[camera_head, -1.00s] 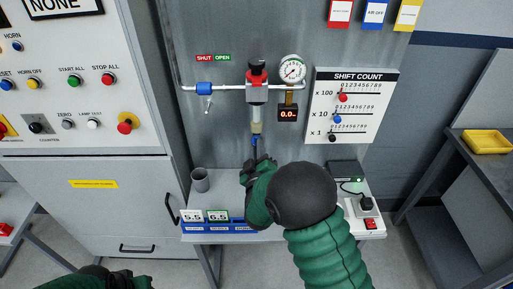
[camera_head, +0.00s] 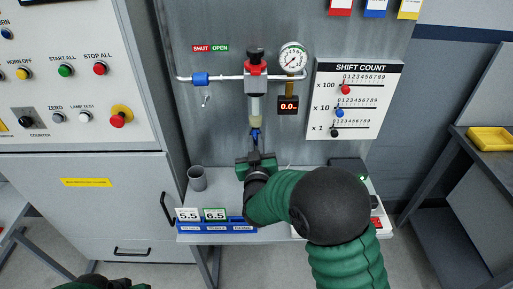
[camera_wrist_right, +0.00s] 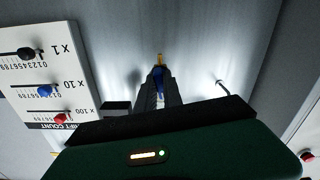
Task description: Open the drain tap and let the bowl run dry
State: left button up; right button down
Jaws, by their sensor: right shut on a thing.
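The filter bowl (camera_head: 255,108) is a pale translucent cylinder hanging upright under the red and grey regulator (camera_head: 256,68). The blue drain tap (camera_head: 255,134) is at its lower end. My right gripper (camera_head: 256,146) reaches up from below and is shut on the tap. In the right wrist view, the blue tap (camera_wrist_right: 158,80) shows between the two dark fingers (camera_wrist_right: 158,92), with a yellowish tip beyond. The fingers hide part of the tap. The bowl's liquid level is too small to tell. My left gripper (camera_head: 98,282) is only partly in view at the bottom left edge.
A grey cup (camera_head: 197,179) and a blue rack with number cards (camera_head: 215,225) stand on the shelf left of my right arm. The shift-count board (camera_head: 355,98) is right.

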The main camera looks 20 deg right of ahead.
jog(key=shift+m+b, duration=0.75)
jog(key=shift+m, duration=0.45)
jog(key=shift+r, duration=0.1)
jog(key=c, duration=1.5)
grip_release()
jog(key=shift+s+a, duration=0.1)
jog(key=b+v, duration=0.9)
jog(key=v, duration=0.7)
jog(key=shift+s+a, duration=0.15)
jog(key=shift+s, duration=0.2)
